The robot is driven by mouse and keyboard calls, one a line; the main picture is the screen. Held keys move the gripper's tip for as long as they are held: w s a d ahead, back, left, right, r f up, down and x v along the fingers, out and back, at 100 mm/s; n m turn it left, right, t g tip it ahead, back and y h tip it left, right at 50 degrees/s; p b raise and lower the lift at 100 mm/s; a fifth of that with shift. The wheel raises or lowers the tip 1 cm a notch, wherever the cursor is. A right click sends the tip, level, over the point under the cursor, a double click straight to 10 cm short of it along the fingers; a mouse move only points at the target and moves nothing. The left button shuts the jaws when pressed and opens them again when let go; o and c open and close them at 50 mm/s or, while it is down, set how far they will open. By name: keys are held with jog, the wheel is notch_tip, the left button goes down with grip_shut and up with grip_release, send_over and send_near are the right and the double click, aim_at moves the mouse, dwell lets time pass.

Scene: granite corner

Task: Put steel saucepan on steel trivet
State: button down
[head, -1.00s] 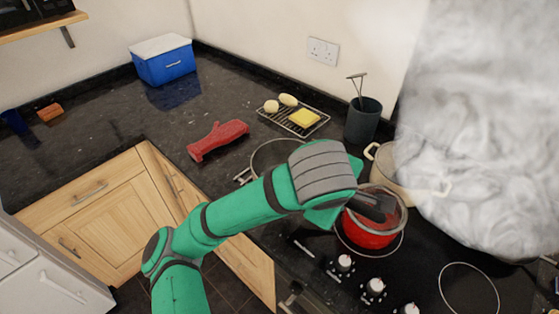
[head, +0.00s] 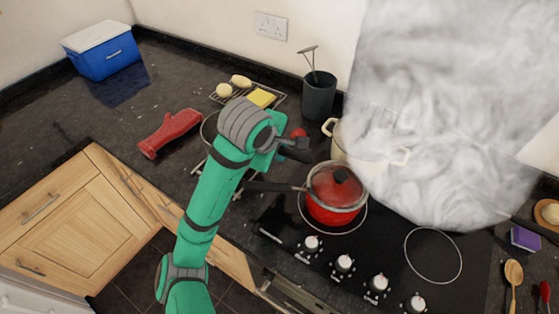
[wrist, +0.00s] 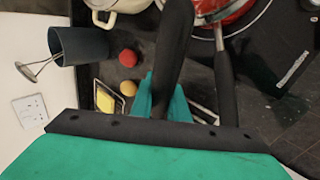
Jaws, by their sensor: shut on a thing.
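The steel saucepan (head: 333,207) is red with a domed lid and a dark knob, and stands upright on a hob zone. Its dark handle (head: 270,187) points left; in the wrist view the handle (wrist: 225,85) runs beside my dark finger. My gripper (head: 298,149) appears up and left of the lid. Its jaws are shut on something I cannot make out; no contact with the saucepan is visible. What seems to be the steel trivet (head: 207,127), a round metal rim on the counter, is mostly hidden behind my arm.
A cream pot (head: 340,150) stands behind the saucepan, with thick steam to its right. A rack with a yellow sponge (head: 262,97), a utensil holder (head: 319,97) and a red oven mitt (head: 170,133) are on the counter. A tomato (wrist: 127,57) lies near my gripper.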

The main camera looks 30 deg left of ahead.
jog(key=w+f, duration=0.1)
jog(key=f, duration=0.1)
jog(key=w+a+f, duration=0.1)
jog(key=f, duration=0.1)
jog(key=w+f, duration=0.1)
jog(key=f, duration=0.2)
jog(key=shift+a, duration=0.4)
jog(key=shift+s+a+f, duration=0.2)
jog(key=shift+a+f, duration=0.1)
jog(key=c, duration=1.7)
grip_release()
jog(key=shift+w+d, duration=0.1)
jog(key=shift+d, duration=0.1)
